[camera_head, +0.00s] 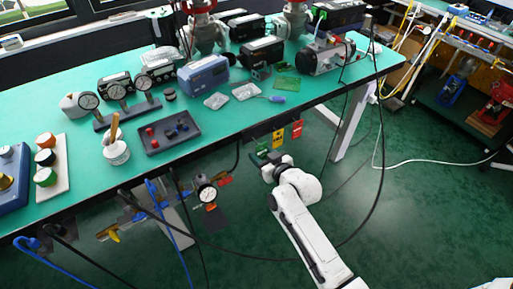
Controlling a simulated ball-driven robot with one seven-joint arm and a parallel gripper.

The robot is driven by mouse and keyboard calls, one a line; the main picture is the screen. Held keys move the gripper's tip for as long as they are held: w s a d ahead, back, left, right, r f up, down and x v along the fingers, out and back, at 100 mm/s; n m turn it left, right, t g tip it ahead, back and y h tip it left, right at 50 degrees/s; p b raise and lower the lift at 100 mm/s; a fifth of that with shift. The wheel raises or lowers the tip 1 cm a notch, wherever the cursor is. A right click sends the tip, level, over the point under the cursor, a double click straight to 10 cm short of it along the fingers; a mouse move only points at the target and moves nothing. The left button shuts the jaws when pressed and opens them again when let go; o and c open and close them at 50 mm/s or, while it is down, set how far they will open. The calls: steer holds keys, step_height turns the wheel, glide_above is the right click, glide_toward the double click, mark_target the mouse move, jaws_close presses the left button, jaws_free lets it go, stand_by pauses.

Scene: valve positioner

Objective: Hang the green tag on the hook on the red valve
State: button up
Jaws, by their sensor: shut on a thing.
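The green tag (262,148) is a small patch at the tip of my gripper (266,156), just below the table's front edge. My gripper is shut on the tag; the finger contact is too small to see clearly. The tag is beside a dark strip under the table edge, and I cannot tell whether it still touches that strip. A valve with a red top (200,8) stands at the back of the table, cut by the top edge of the picture. A second valve with red on top (295,8) stands further right. I cannot make out a hook on either.
A yellow tag (278,136) and a red tag (297,129) hang right of my gripper. The green tabletop (235,115) holds gauges (116,92), a dark parts tray (170,132), a blue device (204,75) and black boxes. Dark cables loop below the table around my arm.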

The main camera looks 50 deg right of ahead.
steer(key=shift+s+a, duration=0.15)
steer(key=shift+s, duration=0.35)
steer(key=shift+s+a, duration=0.15)
steer(key=shift+s, duration=0.35)
stand_by(0.6)
